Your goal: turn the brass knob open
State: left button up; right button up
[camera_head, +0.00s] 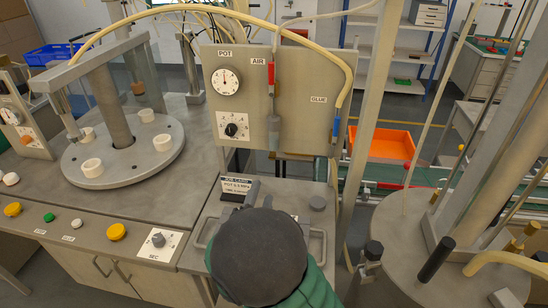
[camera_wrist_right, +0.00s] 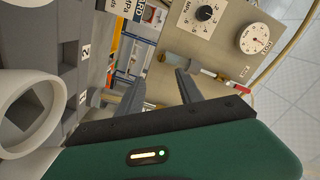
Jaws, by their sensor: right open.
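Brass-coloured fittings (camera_head: 515,246) stand on the lid of the round metal pot (camera_head: 398,240) at the right in the head view. I cannot tell which of them is the brass knob. In the head view my dark round wrist and green arm cover most of this gripper, in front of the panel and left of the pot. My left gripper is not in view.
The panel carries the POT gauge (camera_head: 226,81), a black dial (camera_head: 231,129) and the red AIR handle (camera_head: 271,75). A JOB CARD sign (camera_head: 237,186) stands on the bench. A rotary plate with white cups (camera_head: 92,167) is at left. Hoses and rods rise around the pot.

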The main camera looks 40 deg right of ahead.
aim_at(272, 159)
jog(key=x, duration=1.4)
jog(key=shift+w+a+r, duration=0.1)
jog(key=shift+w+r, duration=0.05)
jog(key=shift+w, duration=0.05)
jog(key=shift+c, duration=0.6)
jog(key=shift+s+d, duration=0.1)
jog(key=shift+d, duration=0.3)
grip_shut()
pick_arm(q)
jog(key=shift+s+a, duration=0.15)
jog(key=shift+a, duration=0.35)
